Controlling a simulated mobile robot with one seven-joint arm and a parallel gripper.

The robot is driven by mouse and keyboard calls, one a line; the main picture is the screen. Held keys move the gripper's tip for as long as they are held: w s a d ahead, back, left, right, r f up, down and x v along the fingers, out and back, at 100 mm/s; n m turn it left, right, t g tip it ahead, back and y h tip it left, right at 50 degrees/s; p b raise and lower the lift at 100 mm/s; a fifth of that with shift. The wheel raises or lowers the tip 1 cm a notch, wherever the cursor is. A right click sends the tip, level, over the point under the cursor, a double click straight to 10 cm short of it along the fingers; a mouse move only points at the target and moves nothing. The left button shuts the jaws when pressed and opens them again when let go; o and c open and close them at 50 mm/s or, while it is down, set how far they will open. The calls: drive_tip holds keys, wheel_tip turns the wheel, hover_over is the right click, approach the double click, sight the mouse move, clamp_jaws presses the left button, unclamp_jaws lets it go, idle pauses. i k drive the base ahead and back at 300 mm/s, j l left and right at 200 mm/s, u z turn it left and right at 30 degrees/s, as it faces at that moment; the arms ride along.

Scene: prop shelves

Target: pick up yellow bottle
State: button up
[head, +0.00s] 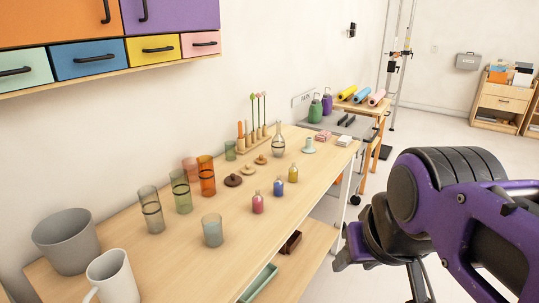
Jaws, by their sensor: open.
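The yellow bottle (293,174) is small and stands upright on the wooden tabletop (262,182), near its front edge. A blue bottle (278,187) and a pink bottle (257,202) of like size stand to its left and nearer to me. My gripper (345,250) is at the end of my purple and black arm, out in front of the table edge, lower right of the yellow bottle. It is open and apart from the bottle. Part of the gripper is hidden behind my arm.
Several tall glasses (183,192), a grey pot (67,241) and a white mug (113,278) stand at the left. A clear carafe (278,140) stands behind the yellow bottle. A lower shelf (308,250) holds a brown box. Floor at the right is open.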

sight(293, 172)
drive_tip(key=k, duration=0.5)
drive_tip(key=u, duration=0.5)
drive_tip(key=i+l+u, duration=0.2)
drive_tip(key=u, duration=0.15)
drive_tip(key=i+l+u, duration=0.1)
drive_tip(key=l+u, duration=0.3)
drive_tip(key=i+l+u, duration=0.15)
drive_tip(key=l, duration=0.3)
drive_tip(key=l+u, duration=0.15)
drive_tip(key=l, duration=0.25)
drive_tip(key=i+l+u, duration=0.15)
drive_tip(key=l, duration=0.7)
drive_tip(key=l+u, duration=0.1)
drive_tip(key=l, duration=0.75)
drive_tip(key=i, duration=0.05)
